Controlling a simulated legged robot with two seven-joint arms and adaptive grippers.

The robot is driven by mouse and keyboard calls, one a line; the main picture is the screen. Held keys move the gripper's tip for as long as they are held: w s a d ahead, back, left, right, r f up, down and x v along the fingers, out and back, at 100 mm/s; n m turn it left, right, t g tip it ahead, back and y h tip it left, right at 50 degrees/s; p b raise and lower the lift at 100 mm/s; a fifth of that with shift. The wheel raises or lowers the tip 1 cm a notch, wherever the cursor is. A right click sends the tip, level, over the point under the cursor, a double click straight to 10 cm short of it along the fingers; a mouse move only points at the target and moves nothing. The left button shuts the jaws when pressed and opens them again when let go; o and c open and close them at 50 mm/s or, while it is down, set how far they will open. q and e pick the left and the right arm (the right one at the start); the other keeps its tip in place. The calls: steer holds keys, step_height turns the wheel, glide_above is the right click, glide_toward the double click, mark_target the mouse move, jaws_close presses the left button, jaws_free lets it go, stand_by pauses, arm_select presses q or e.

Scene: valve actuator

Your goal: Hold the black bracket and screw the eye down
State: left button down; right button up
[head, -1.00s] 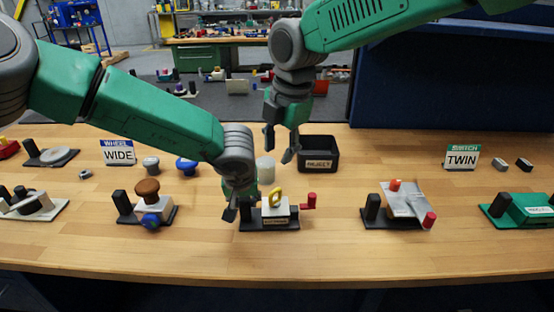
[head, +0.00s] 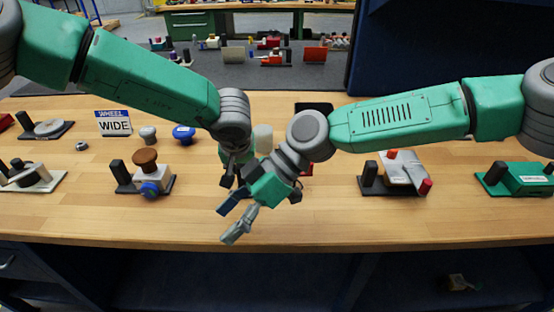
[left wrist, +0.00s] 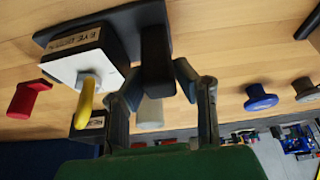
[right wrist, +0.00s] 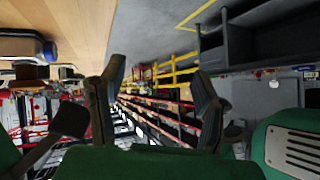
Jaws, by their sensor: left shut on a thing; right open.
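The black bracket (left wrist: 157,62) is an upright post on a dark base plate. My left gripper (left wrist: 156,80) is shut on it; the left gripper also shows in the head view (head: 232,182). The yellow eye (left wrist: 86,103) stands on a white block (left wrist: 84,68) on the same plate, beside the post. My right gripper (head: 230,216) is open and empty, over the front of the bench. In the right wrist view (right wrist: 156,76) nothing is between its fingers. My right arm hides the eye and its block in the head view.
A mushroom-knob unit (head: 145,175) stands left, and a grey unit with red knobs (head: 400,175) stands right. A WIDE sign (head: 115,123) and a blue knob (head: 184,132) are behind. The front strip of bench is clear.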

steer(key=s+a+r+m+y, duration=0.2)
steer(key=a+r+m+y, duration=0.15)
steer(key=m+y, duration=0.45)
steer(key=w+d+r+m+t+y, duration=0.2)
steer(key=w+d+m+t, duration=0.3)
steer(key=m, duration=0.9)
steer(key=w+d+f+m+t+h, duration=0.2)
steer(key=d+m+t, duration=0.2)
steer(key=m, duration=0.4)
steer(key=w+d+f+m+t+h, duration=0.2)
steer(key=d+m+t, duration=0.2)
steer(key=d+m, duration=0.2)
steer(key=w+d+f+m+t+h, duration=0.1)
steer(key=d+m, duration=0.4)
steer(key=m, duration=0.5)
steer(key=shift+w+d+f+t+h, duration=0.2)
steer(key=shift+w+f+t, duration=0.3)
steer(key=shift+t, duration=0.2)
steer(key=shift+w+d+f+t+h, duration=0.1)
steer(key=shift+w+f+t+h, duration=0.1)
steer(key=shift+w+f+t, duration=0.3)
steer(key=shift+f+m+t, duration=0.1)
steer(key=shift+m+t, duration=0.2)
steer(key=shift+m, duration=0.1)
steer(key=x, duration=1.1)
steer(key=shift+w+a, duration=0.25)
steer(key=shift+c, duration=0.3)
steer(key=c, duration=1.1)
